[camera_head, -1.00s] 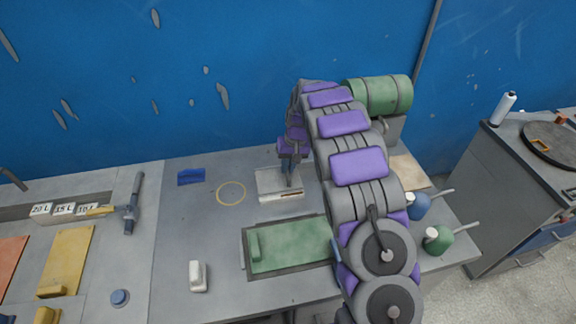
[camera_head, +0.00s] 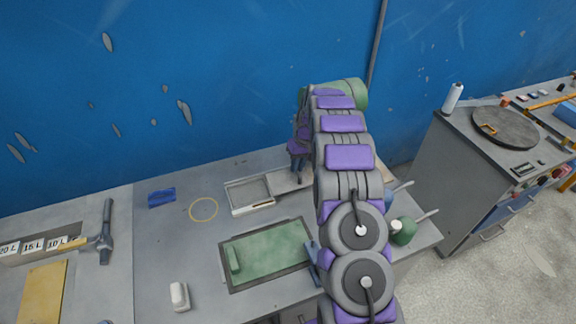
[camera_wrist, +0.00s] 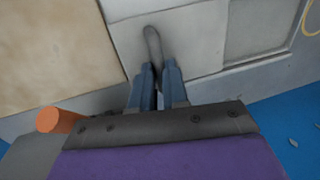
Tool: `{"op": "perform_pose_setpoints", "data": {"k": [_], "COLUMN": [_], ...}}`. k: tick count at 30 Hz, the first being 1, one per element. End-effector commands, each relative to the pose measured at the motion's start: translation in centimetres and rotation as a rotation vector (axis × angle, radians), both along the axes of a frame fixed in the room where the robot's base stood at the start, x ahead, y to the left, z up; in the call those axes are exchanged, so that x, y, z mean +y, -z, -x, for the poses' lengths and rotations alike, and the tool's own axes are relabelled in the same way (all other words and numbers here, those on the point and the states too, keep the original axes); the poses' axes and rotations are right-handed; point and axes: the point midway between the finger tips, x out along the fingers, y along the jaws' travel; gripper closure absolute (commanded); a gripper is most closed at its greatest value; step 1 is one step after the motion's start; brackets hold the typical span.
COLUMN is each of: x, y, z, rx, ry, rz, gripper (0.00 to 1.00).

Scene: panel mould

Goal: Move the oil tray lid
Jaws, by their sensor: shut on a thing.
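The oil tray lid (camera_head: 287,184) is a flat pale grey plate on the bench, just right of the oil tray. In the wrist view the lid (camera_wrist: 190,40) has an upright grey handle (camera_wrist: 153,45). My gripper (camera_wrist: 157,78) is shut on this handle. In the head view my gripper (camera_head: 296,172) is over the lid, partly hidden by my arm. The oil tray (camera_head: 237,210) is a shallow rectangular tray with a pale rim, and its inside shows uncovered. Its recess also shows at the right of the wrist view (camera_wrist: 258,25).
A green panel in a dark frame (camera_head: 268,287) lies in front of the tray. A yellow ring (camera_head: 204,209) and a blue piece (camera_head: 162,197) lie to the left. A brown board (camera_wrist: 55,50) is beside the lid. Green (camera_head: 404,231) and blue containers stand at the right.

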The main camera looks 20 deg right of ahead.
Motion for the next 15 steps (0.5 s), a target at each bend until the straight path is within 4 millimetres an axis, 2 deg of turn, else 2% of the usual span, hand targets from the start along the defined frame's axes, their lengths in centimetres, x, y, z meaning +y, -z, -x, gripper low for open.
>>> {"op": "perform_pose_setpoints", "data": {"k": [3,11,12,15], "x": [-0.63,-0.77,-0.82,-0.82], "y": [0.02,0.0,0.0,-0.01], "z": [-0.01,-0.02,-0.03,-0.03], "rx": [-0.002,-0.003,-0.003,-0.003], "ry": [0.002,0.003,0.003,0.003], "rz": [0.004,0.004,0.004,0.004], "gripper": [1.0,1.0,0.83,0.73]}}
